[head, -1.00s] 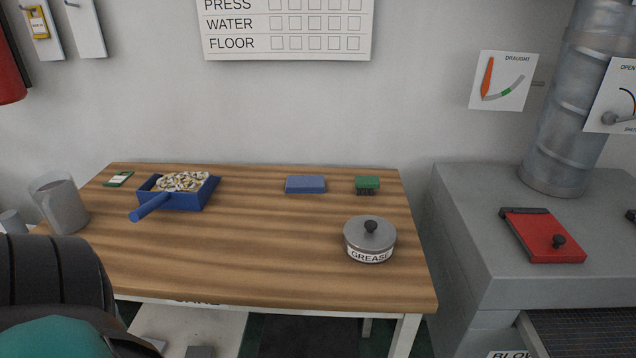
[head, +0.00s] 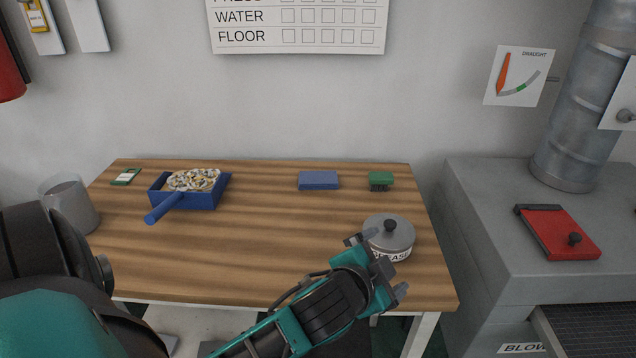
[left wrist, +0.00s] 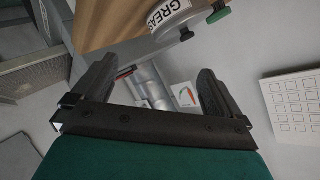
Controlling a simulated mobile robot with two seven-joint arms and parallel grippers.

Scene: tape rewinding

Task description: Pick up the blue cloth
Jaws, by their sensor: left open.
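The blue cloth (head: 318,180) lies as a flat, folded rectangle near the back of the wooden table, right of the middle. It is not recognisable in the left wrist view. My left gripper (head: 380,265) is at the front right of the table, in front of the grease tin and well nearer to me than the cloth. Its two fingers are spread apart and empty, as the left wrist view (left wrist: 157,65) also shows. My right gripper is not in view.
The lidded grease tin (head: 389,238) is right by my left gripper, partly hidden by it. The table's middle is clear.

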